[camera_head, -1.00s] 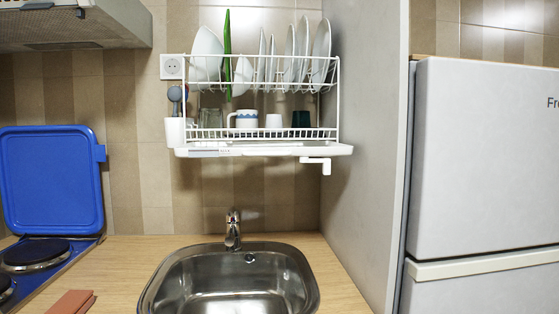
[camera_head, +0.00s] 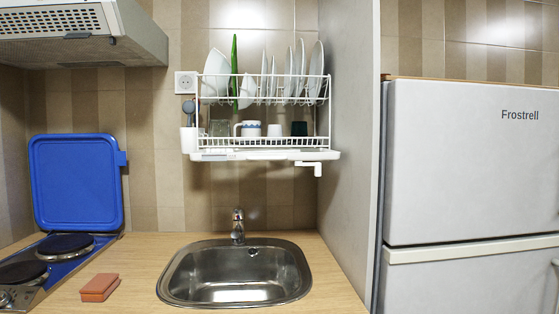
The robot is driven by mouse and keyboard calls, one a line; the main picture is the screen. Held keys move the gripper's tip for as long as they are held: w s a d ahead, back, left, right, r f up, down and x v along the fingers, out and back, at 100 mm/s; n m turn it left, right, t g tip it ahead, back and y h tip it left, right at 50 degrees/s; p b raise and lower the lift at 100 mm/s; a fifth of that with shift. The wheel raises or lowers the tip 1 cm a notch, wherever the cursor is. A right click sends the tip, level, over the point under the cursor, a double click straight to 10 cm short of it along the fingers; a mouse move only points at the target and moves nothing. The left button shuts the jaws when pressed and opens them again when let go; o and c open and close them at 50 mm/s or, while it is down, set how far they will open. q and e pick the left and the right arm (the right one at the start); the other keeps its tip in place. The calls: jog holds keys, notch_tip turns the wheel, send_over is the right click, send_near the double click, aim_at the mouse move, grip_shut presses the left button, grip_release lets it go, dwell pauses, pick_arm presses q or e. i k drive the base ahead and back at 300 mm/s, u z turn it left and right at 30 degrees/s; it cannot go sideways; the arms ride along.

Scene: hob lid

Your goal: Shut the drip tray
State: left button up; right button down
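The drip tray (camera_head: 265,155) is a thin white tray under the white wall-mounted dish rack (camera_head: 262,118), above the sink. A small white spout or hook (camera_head: 316,169) hangs from its right end. The tray's right end reaches a little past the rack's side. How far the tray stands out toward me is hard to tell from here. The rack holds several plates (camera_head: 300,70) and a green item (camera_head: 235,72) on top, with a mug (camera_head: 247,129) and cups below. Neither of my grippers is in view.
A steel sink (camera_head: 285,289) with a tap (camera_head: 238,228) lies below the rack. A blue hob lid (camera_head: 76,182) stands raised behind the hob (camera_head: 60,262) at the left. A reddish-brown block (camera_head: 99,287) lies on the counter. A fridge (camera_head: 470,170) and a grey panel stand at the right.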

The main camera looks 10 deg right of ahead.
aim_at(207, 155)
jog(key=u, duration=1.25)
jog(key=i, duration=0.55)
jog(key=z, duration=0.95)
